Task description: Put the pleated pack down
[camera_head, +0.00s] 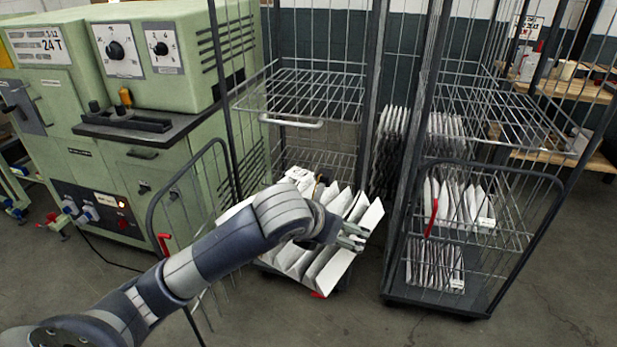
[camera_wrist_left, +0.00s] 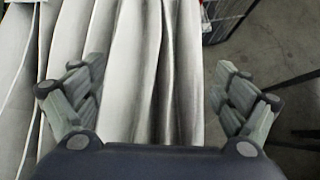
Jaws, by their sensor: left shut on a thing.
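A white pleated pack (camera_head: 345,255) with wide zigzag folds is at the lower front of the left wire cart, partly hidden behind my left arm. My left gripper (camera_head: 350,238) is at the right part of this pack, shut on it. In the left wrist view, the pleats (camera_wrist_left: 150,75) run between and below the two fingers of the gripper (camera_wrist_left: 157,95). I cannot tell whether the pack's underside rests on the cart's base. My right gripper is not in view.
The left cart has an empty wire shelf (camera_head: 315,95) above the pack. The right cart (camera_head: 500,245) holds several pleated packs (camera_head: 460,200) on its lower levels. A green machine (camera_head: 110,120) stands at the left. Open floor (camera_head: 400,325) lies in front.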

